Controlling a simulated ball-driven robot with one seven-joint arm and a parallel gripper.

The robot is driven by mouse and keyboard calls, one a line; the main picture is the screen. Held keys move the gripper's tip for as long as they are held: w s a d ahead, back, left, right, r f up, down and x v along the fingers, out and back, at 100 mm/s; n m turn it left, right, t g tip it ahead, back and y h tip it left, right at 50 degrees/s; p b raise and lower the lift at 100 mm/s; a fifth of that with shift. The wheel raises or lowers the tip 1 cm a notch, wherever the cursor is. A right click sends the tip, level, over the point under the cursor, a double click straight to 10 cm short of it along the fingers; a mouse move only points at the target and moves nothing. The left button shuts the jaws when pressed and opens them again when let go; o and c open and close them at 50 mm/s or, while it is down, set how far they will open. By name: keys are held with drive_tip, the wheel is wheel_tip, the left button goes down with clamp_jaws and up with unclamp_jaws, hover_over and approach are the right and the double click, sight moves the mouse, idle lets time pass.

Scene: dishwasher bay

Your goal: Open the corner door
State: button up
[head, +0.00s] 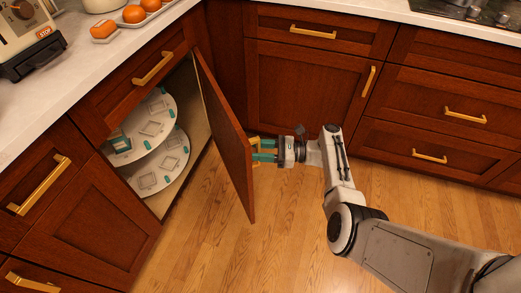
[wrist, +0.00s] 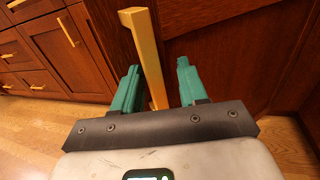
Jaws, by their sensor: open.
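The corner door (head: 226,135) is a dark red-brown wooden panel standing swung open, away from the cabinet opening. Its gold bar handle (wrist: 146,55) is on the face toward my gripper and lies between my two teal fingers in the wrist view. My gripper (head: 262,150) is open around the handle, on the right of the door in the head view. I cannot tell whether either finger touches the handle.
Inside the corner cabinet are two round white shelves (head: 165,175). Other closed drawers (head: 465,98) and doors with gold handles line both sides. A white counter (head: 50,90) holds an appliance (head: 25,30) and orange items. The wooden floor (head: 205,245) is clear.

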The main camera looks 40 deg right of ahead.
drive_tip(key=v, duration=1)
drive_tip(key=shift+s+d, duration=0.25)
drive_tip(key=shift+d, duration=0.05)
